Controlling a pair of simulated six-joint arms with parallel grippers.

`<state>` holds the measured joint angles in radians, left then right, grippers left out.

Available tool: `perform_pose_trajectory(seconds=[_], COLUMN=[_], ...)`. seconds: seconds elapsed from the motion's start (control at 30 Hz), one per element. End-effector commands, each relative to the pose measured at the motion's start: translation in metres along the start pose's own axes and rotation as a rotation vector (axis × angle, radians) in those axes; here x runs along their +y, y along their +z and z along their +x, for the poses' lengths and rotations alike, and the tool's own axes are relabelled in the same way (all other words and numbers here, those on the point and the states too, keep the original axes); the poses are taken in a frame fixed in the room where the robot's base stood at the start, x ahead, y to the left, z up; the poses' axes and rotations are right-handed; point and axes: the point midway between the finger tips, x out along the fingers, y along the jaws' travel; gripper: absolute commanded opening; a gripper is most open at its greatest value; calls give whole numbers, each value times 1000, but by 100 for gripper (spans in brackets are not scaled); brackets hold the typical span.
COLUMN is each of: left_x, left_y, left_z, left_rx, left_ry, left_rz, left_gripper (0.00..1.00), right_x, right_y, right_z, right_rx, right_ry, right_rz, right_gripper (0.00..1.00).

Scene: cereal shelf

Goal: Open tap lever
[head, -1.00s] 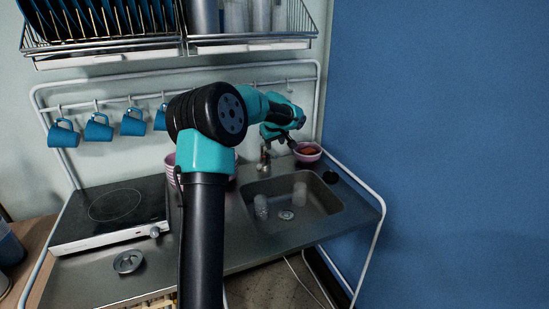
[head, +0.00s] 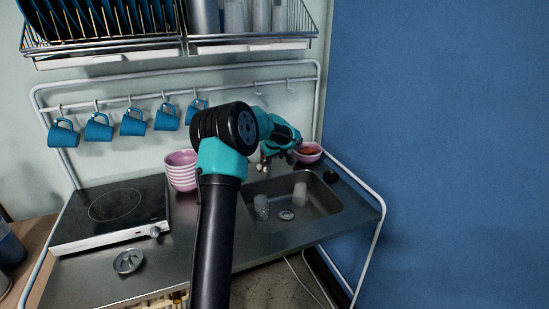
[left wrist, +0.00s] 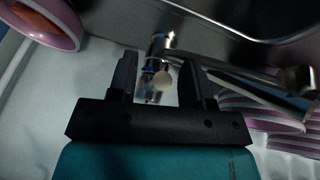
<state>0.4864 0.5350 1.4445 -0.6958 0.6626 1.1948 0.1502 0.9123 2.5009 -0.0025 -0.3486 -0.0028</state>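The metal tap (head: 263,164) stands at the back of the sink (head: 322,202), largely hidden behind my left arm in the head view. In the left wrist view the tap body (left wrist: 157,82) shows between the two black fingers of my left gripper (left wrist: 160,72), and its spout (left wrist: 235,68) runs to the right. The fingers are apart, one on each side of the tap body, and I see a gap on both sides. I cannot tell the lever clearly from the tap body. My right gripper is not in view.
A pink bowl with orange contents (head: 308,151) stands right of the tap, close to my left gripper. Stacked pink bowls (head: 181,171) stand left of it. Glasses (head: 261,205) are in the sink. Blue mugs (head: 133,122) hang behind, and a hob (head: 112,212) is at left.

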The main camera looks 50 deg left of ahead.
Motion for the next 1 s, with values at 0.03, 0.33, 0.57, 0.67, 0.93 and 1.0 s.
perform_pose_trajectory(seconds=[0.03,0.33,0.57,0.67,0.93,1.0], left_x=[0,0,0,0,9,18], left_y=[0,0,0,0,1,4], left_z=[0,0,0,0,-2,-3], left_rx=[0,0,0,0,-14,-29], left_ry=[0,0,0,0,-1,-1], left_rz=[0,0,0,0,3,8], left_gripper=[42,13,0,0,0,0], right_x=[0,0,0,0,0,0], right_y=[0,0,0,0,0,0], right_z=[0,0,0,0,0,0], right_rx=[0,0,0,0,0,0], right_ry=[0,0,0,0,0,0], right_rz=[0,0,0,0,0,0], right_gripper=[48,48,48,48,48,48])
